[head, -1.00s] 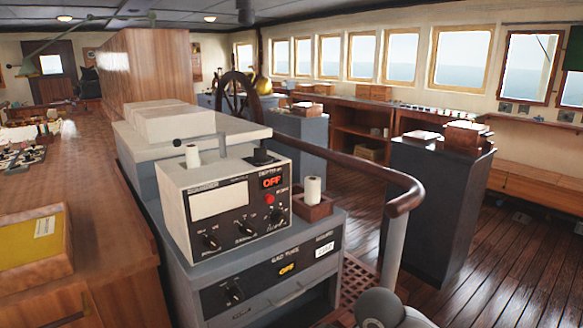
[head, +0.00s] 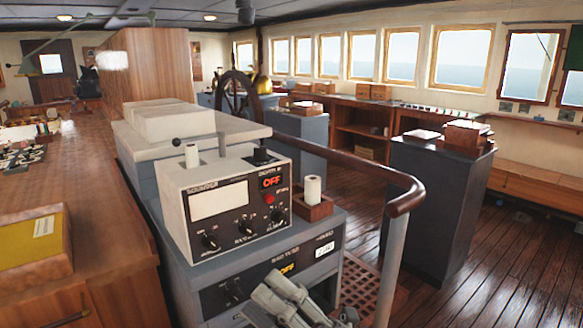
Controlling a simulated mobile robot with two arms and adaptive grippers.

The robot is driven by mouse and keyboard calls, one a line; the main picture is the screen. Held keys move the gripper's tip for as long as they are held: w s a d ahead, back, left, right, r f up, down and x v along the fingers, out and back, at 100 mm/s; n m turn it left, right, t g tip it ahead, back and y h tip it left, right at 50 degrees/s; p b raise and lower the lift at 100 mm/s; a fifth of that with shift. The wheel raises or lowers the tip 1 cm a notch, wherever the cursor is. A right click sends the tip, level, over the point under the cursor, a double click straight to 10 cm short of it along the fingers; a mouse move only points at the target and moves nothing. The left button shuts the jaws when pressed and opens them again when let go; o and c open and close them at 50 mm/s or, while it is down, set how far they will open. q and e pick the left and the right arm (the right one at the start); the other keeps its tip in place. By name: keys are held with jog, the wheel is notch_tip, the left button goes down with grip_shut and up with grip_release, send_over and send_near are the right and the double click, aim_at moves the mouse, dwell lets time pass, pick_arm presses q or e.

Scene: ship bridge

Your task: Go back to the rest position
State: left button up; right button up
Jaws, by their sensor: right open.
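My right gripper (head: 287,297) shows at the bottom of the head view, in front of the lower panel of the grey console (head: 190,280). Its grey fingers are apart and nothing shows between them. The rest of my right arm is mostly below the frame. My left gripper is not in the picture.
The console carries a white instrument box (head: 225,205) and a white roll in a wooden holder (head: 313,205). A curved wooden handrail (head: 405,198) stands to the right. A wooden counter (head: 110,240) runs along the left. Wooden floor (head: 490,260) is open at the right.

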jog(key=w+d+f+m+t+h, duration=0.1)
jog(key=w+d+m+t+h, duration=0.4)
jog(key=d+m+t+h, duration=0.55)
jog(key=w+d+f+m+g+h, duration=0.1)
jog(key=d+f+m+g+h, duration=0.2)
jog(key=d+f+m+h, duration=0.75)
jog(key=s+d+f+m+g, duration=0.1)
jog(key=s+f+m+g, duration=0.15)
jog(key=f, duration=0.25)
jog(key=s+d+f+m+g, duration=0.1)
jog(key=s+f+m+g, duration=0.1)
jog(key=f+m, duration=0.3)
jog(key=s+f+m+g, duration=0.2)
jog(key=s+f+g, duration=1.05)
jog(key=s, duration=0.65)
notch_tip(320, 180, down, 27)
jog(key=s+p, duration=0.2)
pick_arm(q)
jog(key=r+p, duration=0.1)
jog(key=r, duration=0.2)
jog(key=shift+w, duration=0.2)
pick_arm(e)
jog(key=s+d+f, duration=0.3)
jog(key=s+f, duration=1.1)
jog(key=s, duration=0.2)
jog(key=shift+d+n, duration=0.2)
jog(key=shift+n, duration=0.25)
